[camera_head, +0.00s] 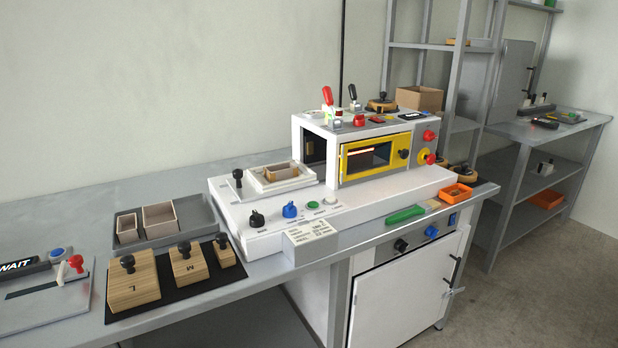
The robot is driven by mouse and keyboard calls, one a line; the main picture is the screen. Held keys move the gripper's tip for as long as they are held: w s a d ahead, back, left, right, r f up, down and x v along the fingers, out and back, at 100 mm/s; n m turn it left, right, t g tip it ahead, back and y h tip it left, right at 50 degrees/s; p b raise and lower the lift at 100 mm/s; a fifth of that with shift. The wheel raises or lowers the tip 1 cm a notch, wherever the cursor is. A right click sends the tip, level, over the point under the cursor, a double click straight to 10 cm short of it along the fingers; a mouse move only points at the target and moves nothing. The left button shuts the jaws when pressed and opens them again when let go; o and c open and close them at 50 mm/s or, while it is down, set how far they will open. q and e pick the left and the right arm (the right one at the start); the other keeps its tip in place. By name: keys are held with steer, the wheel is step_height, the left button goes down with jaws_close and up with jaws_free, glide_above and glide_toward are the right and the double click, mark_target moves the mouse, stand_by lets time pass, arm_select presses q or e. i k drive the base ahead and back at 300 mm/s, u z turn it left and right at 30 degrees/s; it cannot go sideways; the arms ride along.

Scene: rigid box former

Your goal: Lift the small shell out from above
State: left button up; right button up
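A small open tan shell (283,171) sits in a pale shallow tray (262,186) on the left part of the white machine (240,205). Its open top faces up, and nothing is seen above it. Two more open shells stand in a grey tray (200,212) on the table, a smaller one (127,228) at the left and a larger one (161,219) beside it. I cannot tell from the picture alone which shell the task means. Neither of my grippers shows in the head view.
A black knob (238,175) stands beside the pale tray. The machine's yellow-framed window (375,157) is just to the right. Wooden blocks with black knobs, one marked L (135,285), lie on a black mat in front of the grey tray. The table behind the grey tray is clear.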

mark_target(273, 173)
steer(key=z, duration=1.6)
steer(key=i, duration=0.9)
steer(key=u, duration=0.65)
